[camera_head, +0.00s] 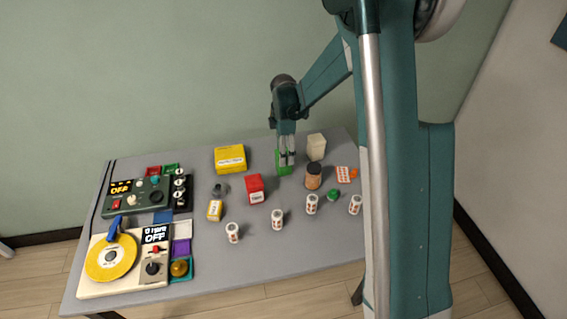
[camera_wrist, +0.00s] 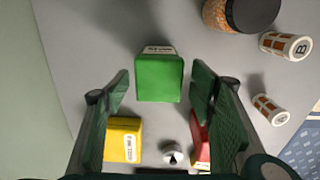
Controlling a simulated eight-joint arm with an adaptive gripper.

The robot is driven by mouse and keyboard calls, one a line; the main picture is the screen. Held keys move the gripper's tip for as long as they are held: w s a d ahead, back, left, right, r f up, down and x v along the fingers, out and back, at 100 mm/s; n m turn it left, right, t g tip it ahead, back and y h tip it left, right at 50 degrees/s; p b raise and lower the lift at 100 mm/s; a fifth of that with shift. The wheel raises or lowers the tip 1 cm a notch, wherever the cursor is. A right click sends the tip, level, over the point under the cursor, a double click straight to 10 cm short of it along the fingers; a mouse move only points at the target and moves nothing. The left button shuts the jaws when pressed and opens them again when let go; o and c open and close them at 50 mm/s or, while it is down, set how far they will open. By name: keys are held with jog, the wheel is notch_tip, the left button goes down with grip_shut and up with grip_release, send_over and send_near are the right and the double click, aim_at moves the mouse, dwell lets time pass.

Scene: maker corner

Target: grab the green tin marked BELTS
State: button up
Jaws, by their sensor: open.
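The green tin (camera_head: 284,169) stands upright near the back of the grey table, partly hidden by my gripper. In the wrist view the green tin (camera_wrist: 159,80) sits centred in line with the gap between my fingers. A white label shows along its far edge, too small to read. My gripper (camera_head: 287,158) points down at the tin from above. In the wrist view my gripper (camera_wrist: 161,85) is open, with one finger on each side of the tin and visible gaps. I cannot tell how far down the fingers reach beside it.
A cream block (camera_head: 316,147) and an orange jar with a dark lid (camera_head: 313,178) stand close on the right. A red tin (camera_head: 255,189) and a yellow box (camera_head: 230,158) are on the left. Several white canisters line the front. Control panels (camera_head: 125,262) fill the table's left side.

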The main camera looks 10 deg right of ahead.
jog(key=shift+f, duration=1.3)
jog(key=shift+w+f+b, duration=0.1)
jog(key=shift+f+b, duration=0.75)
jog(key=shift+f, duration=1.75)
jog(key=c, duration=1.1)
jog(key=shift+r, duration=0.1)
jog(key=shift+c, duration=0.2)
jog(key=shift+r+p, duration=0.9)
jog(key=shift+r, duration=4.05)
